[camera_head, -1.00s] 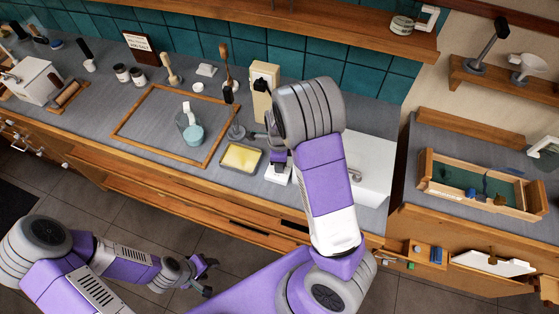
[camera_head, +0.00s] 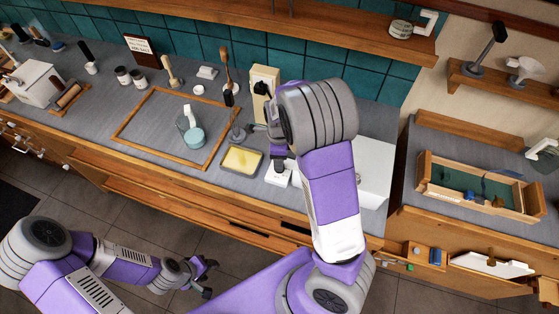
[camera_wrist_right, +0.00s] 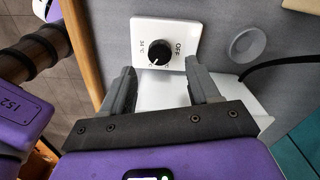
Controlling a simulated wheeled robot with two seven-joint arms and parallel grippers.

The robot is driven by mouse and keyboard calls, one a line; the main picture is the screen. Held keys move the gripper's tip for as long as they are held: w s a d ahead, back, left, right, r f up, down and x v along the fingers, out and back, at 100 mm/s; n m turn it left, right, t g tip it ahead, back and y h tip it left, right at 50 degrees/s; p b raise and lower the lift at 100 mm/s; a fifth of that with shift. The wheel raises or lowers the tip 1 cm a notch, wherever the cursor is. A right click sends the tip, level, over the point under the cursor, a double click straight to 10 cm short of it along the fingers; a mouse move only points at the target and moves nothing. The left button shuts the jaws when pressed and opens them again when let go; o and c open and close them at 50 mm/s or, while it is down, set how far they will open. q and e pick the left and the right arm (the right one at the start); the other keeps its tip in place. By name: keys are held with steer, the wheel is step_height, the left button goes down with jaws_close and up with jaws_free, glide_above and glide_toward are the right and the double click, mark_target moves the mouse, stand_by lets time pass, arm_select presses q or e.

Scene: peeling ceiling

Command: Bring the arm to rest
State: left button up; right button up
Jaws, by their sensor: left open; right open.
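My right gripper (camera_wrist_right: 160,85) is open and empty in the right wrist view. Its two fingers point at a white switch box with a black knob (camera_wrist_right: 165,47), marked OFF; the knob lies just beyond the fingertips, apart from them. The white switch box also shows in the head view (camera_head: 278,178). My left gripper (camera_head: 207,277) is open and empty, low over the floor in front of the cabinets.
A yellow-filled tray (camera_head: 241,160), a wooden frame (camera_head: 125,127) and a glass beaker (camera_head: 192,135) are on the counter left of my right arm. A wooden box (camera_head: 479,197) stands on the right counter. Floor before the cabinets is clear.

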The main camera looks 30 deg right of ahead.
steer(key=shift+r, duration=1.3)
